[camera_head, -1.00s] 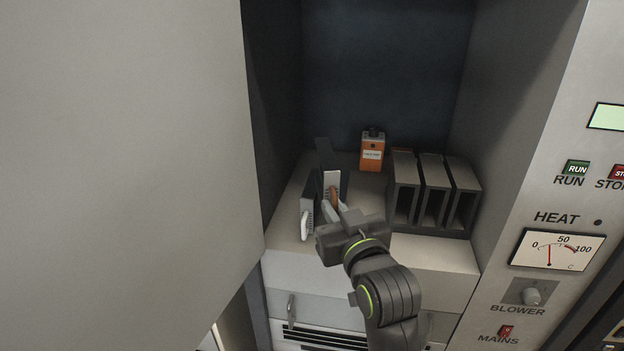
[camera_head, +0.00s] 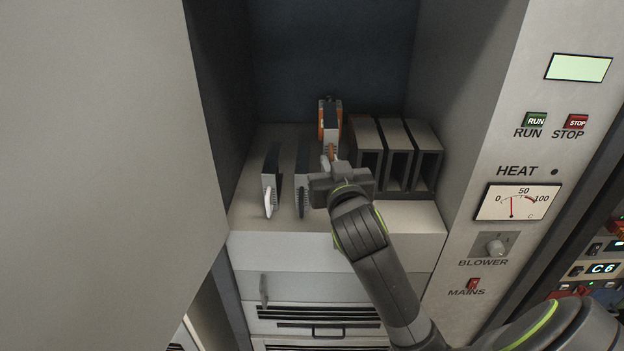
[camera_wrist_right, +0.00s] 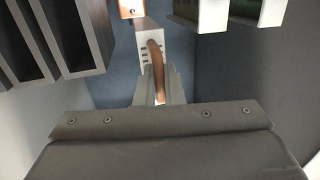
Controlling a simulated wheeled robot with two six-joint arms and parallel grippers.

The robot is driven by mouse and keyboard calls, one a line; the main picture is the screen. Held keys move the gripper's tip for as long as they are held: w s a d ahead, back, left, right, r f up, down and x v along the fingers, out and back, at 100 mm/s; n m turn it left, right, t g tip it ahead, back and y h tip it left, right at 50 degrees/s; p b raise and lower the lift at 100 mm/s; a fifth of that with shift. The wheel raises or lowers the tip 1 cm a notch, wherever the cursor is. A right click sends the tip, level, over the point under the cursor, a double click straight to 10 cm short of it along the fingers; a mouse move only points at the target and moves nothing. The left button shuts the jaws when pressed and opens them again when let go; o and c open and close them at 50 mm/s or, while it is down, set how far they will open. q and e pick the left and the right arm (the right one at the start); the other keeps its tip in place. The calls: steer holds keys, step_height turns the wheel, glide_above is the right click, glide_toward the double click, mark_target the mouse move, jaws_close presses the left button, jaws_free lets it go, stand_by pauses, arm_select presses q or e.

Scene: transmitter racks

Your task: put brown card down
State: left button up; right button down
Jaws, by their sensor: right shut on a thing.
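The brown card has a pale front plate and a brown handle; in the head view (camera_head: 330,130) it stands upright in front of an orange box, which it partly hides. My right gripper (camera_head: 330,165) is shut on its brown handle. In the right wrist view the brown handle (camera_wrist_right: 155,60) sits between my right gripper's fingers (camera_wrist_right: 159,88), with the pale front plate (camera_wrist_right: 143,38) beyond. I cannot tell whether the card's lower edge touches the shelf. My left gripper is not in view.
Two other cards, a left one with a white handle (camera_head: 269,200) and a dark one (camera_head: 302,180), stand left of the held card. An empty slotted rack (camera_head: 396,160) stands close on the right. The orange box (camera_head: 321,118) is behind. The cabinet's side walls enclose the shelf (camera_head: 260,222).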

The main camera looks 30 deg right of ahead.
step_height(320, 180, down, 9)
steer(key=shift+f, duration=0.1)
stand_by(0.3)
steer(key=shift+f, duration=0.15)
steer(key=c, duration=1.5)
jaws_free()
steer(key=shift+c, duration=0.2)
steer(key=shift+s, duration=0.15)
steer(key=b+v, duration=0.1)
steer(key=v, duration=1)
steer(key=shift+s+b, duration=0.4)
